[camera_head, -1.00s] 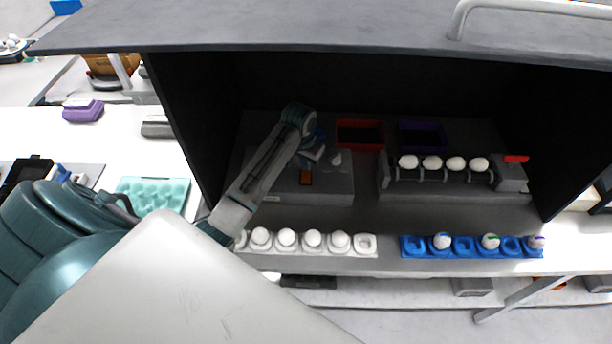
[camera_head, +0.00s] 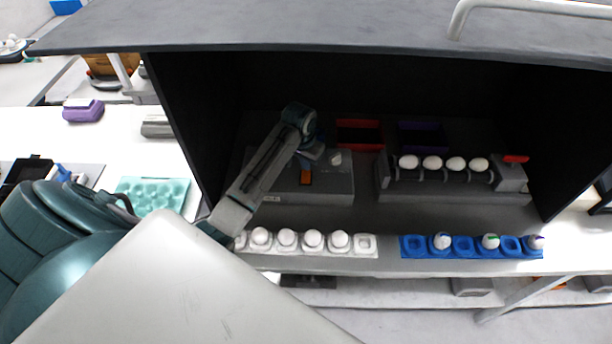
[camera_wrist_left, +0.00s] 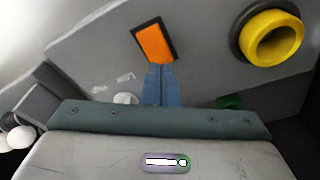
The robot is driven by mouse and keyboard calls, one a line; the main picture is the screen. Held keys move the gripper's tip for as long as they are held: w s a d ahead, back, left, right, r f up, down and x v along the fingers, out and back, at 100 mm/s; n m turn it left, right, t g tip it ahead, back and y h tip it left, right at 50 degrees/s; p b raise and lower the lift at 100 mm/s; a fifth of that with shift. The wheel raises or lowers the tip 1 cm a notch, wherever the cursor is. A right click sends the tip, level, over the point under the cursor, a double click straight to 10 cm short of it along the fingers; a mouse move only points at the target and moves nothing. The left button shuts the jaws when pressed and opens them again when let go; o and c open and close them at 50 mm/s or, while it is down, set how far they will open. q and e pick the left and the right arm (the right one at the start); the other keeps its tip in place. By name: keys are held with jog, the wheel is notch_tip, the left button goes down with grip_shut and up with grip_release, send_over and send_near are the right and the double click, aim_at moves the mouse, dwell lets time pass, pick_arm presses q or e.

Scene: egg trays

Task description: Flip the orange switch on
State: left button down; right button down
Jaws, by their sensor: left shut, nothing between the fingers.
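The orange switch (camera_head: 306,178) is on the grey box (camera_head: 330,183) inside the dark cabinet, at the left. In the left wrist view the switch (camera_wrist_left: 154,43) is an orange rectangle in a black frame, on a grey panel. My left gripper (camera_head: 322,160) reaches into the cabinet above this box; its fingers are hard to make out there. In the left wrist view its blue fingers (camera_wrist_left: 161,70) are shut and empty, with their tips just below the lower edge of the switch. I cannot tell whether they touch it. My right gripper is not in view.
A yellow ring (camera_wrist_left: 273,38) sits beside the switch. A roller device (camera_head: 440,193) with several eggs stands right of the box. A white egg tray (camera_head: 365,252) and a blue egg tray (camera_head: 412,253) line the front edge. The cabinet lid hangs above.

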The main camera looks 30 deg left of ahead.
aim_at(306, 173)
pick_arm(q)
jog(key=shift+f, duration=0.95)
dwell(0.4)
jog(key=shift+r+p, duration=0.45)
jog(key=shift+r, duration=3.1)
